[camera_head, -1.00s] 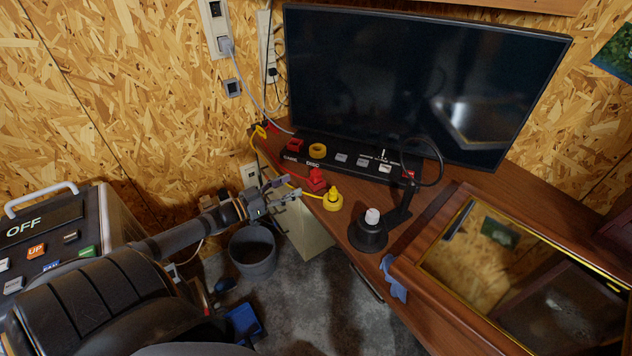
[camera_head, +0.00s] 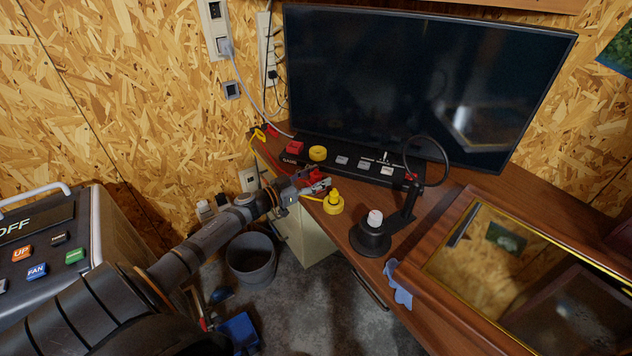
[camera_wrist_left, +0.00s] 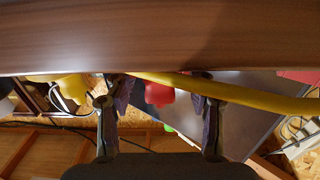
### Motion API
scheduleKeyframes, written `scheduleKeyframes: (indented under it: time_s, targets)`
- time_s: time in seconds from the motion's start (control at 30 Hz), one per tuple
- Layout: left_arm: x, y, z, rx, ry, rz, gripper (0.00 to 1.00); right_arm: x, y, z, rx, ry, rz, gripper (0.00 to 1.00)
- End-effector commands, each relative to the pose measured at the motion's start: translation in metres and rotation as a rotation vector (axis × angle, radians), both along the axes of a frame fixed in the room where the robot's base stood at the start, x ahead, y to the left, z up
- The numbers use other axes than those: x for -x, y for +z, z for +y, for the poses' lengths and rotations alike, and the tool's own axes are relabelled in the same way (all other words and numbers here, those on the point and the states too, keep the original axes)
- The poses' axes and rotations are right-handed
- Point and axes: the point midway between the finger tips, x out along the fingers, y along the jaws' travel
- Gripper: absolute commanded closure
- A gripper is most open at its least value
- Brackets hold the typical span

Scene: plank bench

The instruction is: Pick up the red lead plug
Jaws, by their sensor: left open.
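The red lead plug (camera_head: 318,176) lies on the desk near its left edge in the head view, partly hidden by my left gripper (camera_head: 312,181). My left gripper is open, with its fingers around or just short of the plug. In the left wrist view the red plug (camera_wrist_left: 159,93) shows between the two fingertips (camera_wrist_left: 160,92), apart from both. A yellow cable (camera_wrist_left: 220,91) crosses in front of it and hides part of it. My right gripper is not in view.
A yellow plug (camera_head: 334,203) stands close beside the red one. A black round stand (camera_head: 371,238) and a wooden glass-topped case (camera_head: 490,260) are to the right. A bin (camera_head: 251,262) is below the desk.

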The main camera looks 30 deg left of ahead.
Motion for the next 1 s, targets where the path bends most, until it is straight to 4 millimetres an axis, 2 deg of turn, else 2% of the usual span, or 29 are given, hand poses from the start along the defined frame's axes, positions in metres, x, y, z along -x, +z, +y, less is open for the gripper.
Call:
scheduleKeyframes:
  time_s: [0.1, 0.13, 0.5, 0.8, 0.93, 1.0]
  targets:
    - [0.0, 0.0, 0.0, 0.0, 0.0, 0.0, 0.45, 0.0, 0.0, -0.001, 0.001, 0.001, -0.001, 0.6]
    - [0.0, 0.0, 0.0, 0.0, 0.0, 0.0, 0.48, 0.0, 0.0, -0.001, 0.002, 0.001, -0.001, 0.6]
    - [0.001, 0.0, 0.0, 0.0, 0.0, 0.0, 0.98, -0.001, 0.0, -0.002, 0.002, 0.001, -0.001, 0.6]
    - [0.001, 0.002, 0.0, -0.001, 0.0, 0.0, 1.0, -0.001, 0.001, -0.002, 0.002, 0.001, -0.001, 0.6]
    - [0.001, 0.013, 0.0, -0.003, -0.001, -0.001, 1.0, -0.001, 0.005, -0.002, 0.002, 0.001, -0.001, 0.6]
    - [0.001, 0.025, 0.0, -0.002, -0.002, -0.002, 1.0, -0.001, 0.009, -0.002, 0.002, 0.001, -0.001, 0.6]
